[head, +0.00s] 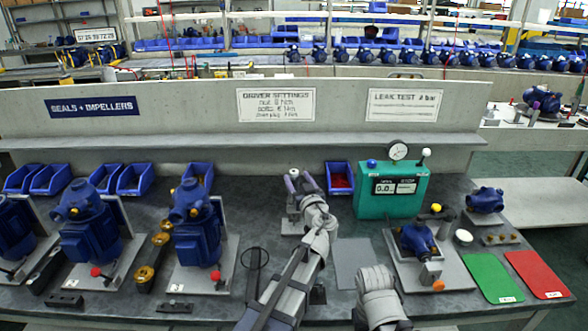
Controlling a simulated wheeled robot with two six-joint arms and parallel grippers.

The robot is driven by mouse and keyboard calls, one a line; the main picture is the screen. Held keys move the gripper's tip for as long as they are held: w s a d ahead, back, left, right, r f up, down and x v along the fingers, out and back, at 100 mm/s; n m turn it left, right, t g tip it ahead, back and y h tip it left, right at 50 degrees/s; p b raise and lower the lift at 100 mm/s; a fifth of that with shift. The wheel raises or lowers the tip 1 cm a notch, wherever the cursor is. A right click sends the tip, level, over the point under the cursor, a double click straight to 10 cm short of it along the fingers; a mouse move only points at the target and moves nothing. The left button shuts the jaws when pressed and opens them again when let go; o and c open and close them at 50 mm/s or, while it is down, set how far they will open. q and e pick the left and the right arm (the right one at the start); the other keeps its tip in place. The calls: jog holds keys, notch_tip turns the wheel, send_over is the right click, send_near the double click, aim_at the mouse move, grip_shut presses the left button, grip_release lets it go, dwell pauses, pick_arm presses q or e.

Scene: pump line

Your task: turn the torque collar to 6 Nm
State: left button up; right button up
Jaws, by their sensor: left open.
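My left gripper (299,182) reaches over the middle of the bench, its two fingers apart and pointing away from me. A pale plate (291,227) lies on the bench beside and below it. I cannot make out a torque collar or its scale; a driver there may be hidden behind my gripper and wrist. The driver settings sign (276,104) hangs on the panel behind; its small lines are blurred. My right arm shows at the bottom right of centre, but its gripper fingers are not visible.
Blue pumps (197,241) on plates stand left. A green leak tester (392,193) with a gauge and a pump fixture (418,239) stand right of my left gripper. Green (492,278) and red (538,274) mats lie far right. A grey mat (353,261) is bare.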

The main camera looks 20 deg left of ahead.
aim_at(293, 170)
pick_arm(q)
jog(key=x, duration=0.7)
jog(key=shift+w+a, duration=0.15)
jog(key=shift+w, duration=0.05)
grip_shut()
dwell(0.4)
